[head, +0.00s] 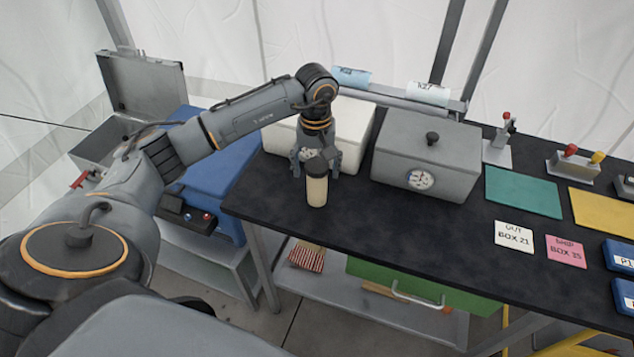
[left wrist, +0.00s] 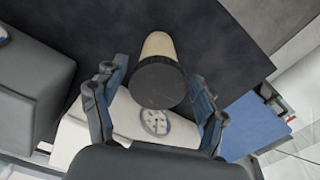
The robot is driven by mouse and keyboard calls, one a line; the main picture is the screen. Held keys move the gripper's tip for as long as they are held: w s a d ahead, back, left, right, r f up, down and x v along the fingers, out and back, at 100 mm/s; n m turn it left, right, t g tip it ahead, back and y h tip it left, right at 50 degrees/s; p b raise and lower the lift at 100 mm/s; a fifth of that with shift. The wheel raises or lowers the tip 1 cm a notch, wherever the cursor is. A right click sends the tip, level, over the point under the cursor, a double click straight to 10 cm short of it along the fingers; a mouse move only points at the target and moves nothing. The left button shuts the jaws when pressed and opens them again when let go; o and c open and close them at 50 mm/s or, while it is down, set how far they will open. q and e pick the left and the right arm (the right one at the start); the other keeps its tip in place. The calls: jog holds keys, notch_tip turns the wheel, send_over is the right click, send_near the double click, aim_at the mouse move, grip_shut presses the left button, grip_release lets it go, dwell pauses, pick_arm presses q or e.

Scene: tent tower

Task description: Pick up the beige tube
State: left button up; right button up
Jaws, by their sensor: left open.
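The beige tube (head: 317,190) stands upright on the black table (head: 400,223), near its left end, with a black cap on top. In the left wrist view the tube (left wrist: 158,45) shows with its dark cap toward me, between and just beyond the fingers. My left gripper (head: 316,165) is at the tube's upper part, pointing down, with its fingers spread to either side. In the left wrist view my left gripper (left wrist: 155,105) is open. I cannot tell whether a finger touches the tube. My right gripper is not in view.
A white box (head: 350,120) with a dial stands behind the tube. A grey lidded box (head: 425,155) with a gauge is to its right. A teal mat (head: 523,192) and cards lie further right. The table in front is clear.

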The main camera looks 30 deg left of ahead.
pick_arm(q)
notch_tip(320, 180, down, 4)
jog(key=shift+d+r+p, duration=0.1)
jog(key=shift+r+p, duration=0.05)
jog(key=shift+p, duration=0.8)
jog(key=shift+w+f, duration=0.1)
jog(key=shift+f, duration=0.35)
jog(key=c, duration=1.3)
